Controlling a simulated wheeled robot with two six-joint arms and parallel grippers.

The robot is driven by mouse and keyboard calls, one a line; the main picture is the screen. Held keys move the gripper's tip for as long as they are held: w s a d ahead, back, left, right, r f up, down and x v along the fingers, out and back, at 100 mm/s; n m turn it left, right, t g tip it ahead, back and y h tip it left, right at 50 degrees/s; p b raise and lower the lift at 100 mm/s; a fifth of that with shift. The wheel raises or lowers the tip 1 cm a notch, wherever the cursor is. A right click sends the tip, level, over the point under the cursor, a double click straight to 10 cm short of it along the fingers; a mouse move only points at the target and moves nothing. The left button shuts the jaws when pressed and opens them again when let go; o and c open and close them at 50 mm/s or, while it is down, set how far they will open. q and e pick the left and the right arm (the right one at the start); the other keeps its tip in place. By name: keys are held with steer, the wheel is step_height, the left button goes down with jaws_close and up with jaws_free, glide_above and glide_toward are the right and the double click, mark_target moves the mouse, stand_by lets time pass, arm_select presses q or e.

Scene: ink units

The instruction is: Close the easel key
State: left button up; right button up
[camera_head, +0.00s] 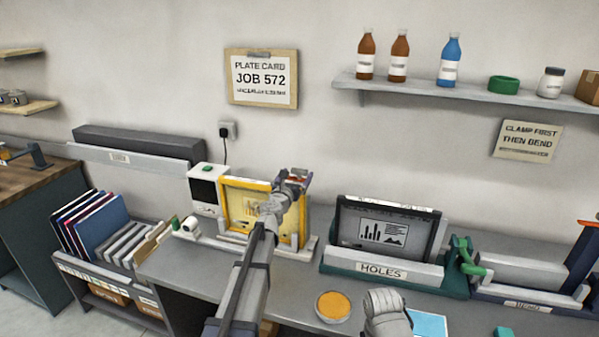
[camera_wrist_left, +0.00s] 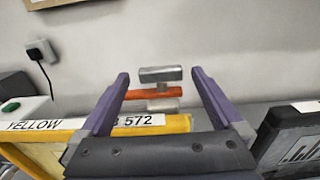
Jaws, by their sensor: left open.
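My left gripper (camera_head: 297,177) is at the top right corner of a yellow frame (camera_head: 234,185) on the easel at the back of the bench. In the left wrist view its two purple fingers (camera_wrist_left: 160,73) are open and wide apart. A small grey bar on a stem with an orange bar below it, which looks like the easel key (camera_wrist_left: 165,75), shows between the fingertips, with a gap on both sides. In the head view the gripper mostly hides it. The frame's top edge carries a label reading YELLOW and 572. I see no right gripper fingers.
A dark framed plate (camera_head: 385,233) stands in a green holder marked HOLES (camera_head: 380,271) to the right. A white box with a green button (camera_head: 207,190) stands left of the yellow frame. An orange-filled bowl (camera_head: 332,306) is near the front. A shelf (camera_head: 460,92) holds bottles.

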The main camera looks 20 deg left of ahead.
mark_target(299, 172)
arm_select(q)
steer(key=w, duration=0.4)
steer(key=shift+d, duration=0.1)
steer(key=shift+s, duration=0.1)
jaws_close()
stand_by(0.6)
